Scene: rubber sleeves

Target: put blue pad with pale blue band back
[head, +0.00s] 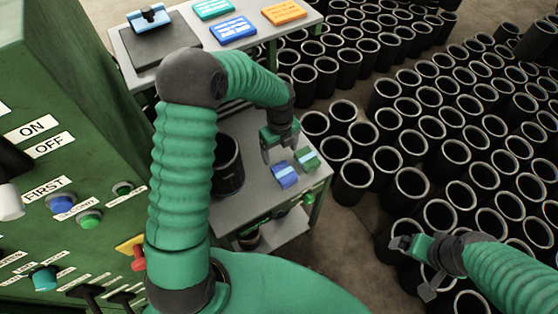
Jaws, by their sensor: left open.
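A small blue pad with a pale blue band (286,178) lies on the lower grey table, near its right edge. A green pad (309,161) with a pale band lies just to its right. My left gripper (281,151) is open and empty, with its fingers pointing down just behind and above the blue pad. I cannot tell whether a finger touches the pad. My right gripper (414,268) is over the black sleeves at the lower right, its fingers spread with nothing between them.
A black sleeve (228,166) stands on the lower table, partly behind my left arm. The upper table holds a dark plate (158,52) with a blue piece, and teal (214,8), blue (233,28) and orange (284,12) labelled blocks. Many sleeves (390,160) crowd the floor. A green control panel (70,150) is left.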

